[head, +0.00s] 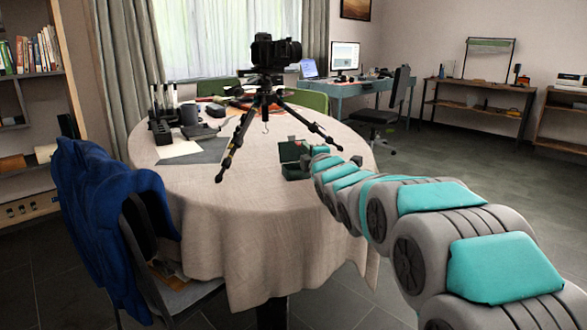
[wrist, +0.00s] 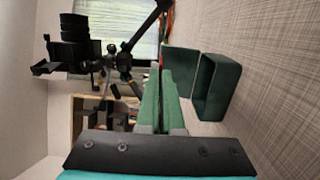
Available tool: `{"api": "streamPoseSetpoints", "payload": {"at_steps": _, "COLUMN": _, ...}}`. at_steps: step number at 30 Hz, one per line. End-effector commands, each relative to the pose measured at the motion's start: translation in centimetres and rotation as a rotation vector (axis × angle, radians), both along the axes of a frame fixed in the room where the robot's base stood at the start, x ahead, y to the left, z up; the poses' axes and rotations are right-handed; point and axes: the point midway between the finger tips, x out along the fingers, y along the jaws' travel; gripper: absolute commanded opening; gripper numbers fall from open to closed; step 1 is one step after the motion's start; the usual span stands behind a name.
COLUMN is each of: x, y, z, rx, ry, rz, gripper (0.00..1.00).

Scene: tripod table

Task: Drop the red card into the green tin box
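The green tin box (head: 292,152) stands open on the table, right of the tripod in the head view. In the wrist view, which is turned on its side, the box (wrist: 217,88) and its raised lid (wrist: 180,72) are right of my fingers. My gripper (wrist: 160,75) has two long green fingers lying close together. I cannot tell whether a thin thing sits between them. In the head view the end of my arm is beside the box, on its right. I cannot make out the red card for certain in either view.
A black camera on a tripod (head: 265,95) stands on the cloth-covered table (head: 270,215), left of the box. A chair with a blue jacket (head: 100,215) is at the near left.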

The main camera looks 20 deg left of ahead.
Motion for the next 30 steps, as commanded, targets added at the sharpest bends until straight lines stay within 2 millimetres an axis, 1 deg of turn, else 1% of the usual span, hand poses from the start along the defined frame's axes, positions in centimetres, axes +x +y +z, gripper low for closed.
{"api": "streamPoseSetpoints", "payload": {"at_steps": 4, "x": 0.0, "y": 0.0, "z": 0.1, "rx": 0.001, "ry": -0.001, "rz": 0.000, "gripper": 0.00}}
{"api": "streamPoseSetpoints", "payload": {"at_steps": 6, "x": 0.0, "y": 0.0, "z": 0.1, "rx": 0.001, "ry": -0.001, "rz": 0.000, "gripper": 0.09}}
{"api": "streamPoseSetpoints", "payload": {"at_steps": 14, "x": 0.0, "y": 0.0, "z": 0.1, "rx": 0.001, "ry": -0.001, "rz": 0.000, "gripper": 0.38}}
{"api": "streamPoseSetpoints", "payload": {"at_steps": 23, "x": -0.1, "y": -0.1, "z": 0.1, "rx": 0.001, "ry": -0.001, "rz": 0.000, "gripper": 0.38}}
{"api": "streamPoseSetpoints", "payload": {"at_steps": 26, "x": -0.6, "y": -0.4, "z": 0.1, "rx": 0.001, "ry": -0.001, "rz": 0.001, "gripper": 0.38}}
{"api": "streamPoseSetpoints", "payload": {"at_steps": 30, "x": -1.8, "y": -1.3, "z": 0.2, "rx": -0.001, "ry": -0.004, "rz": 0.001, "gripper": 0.38}}
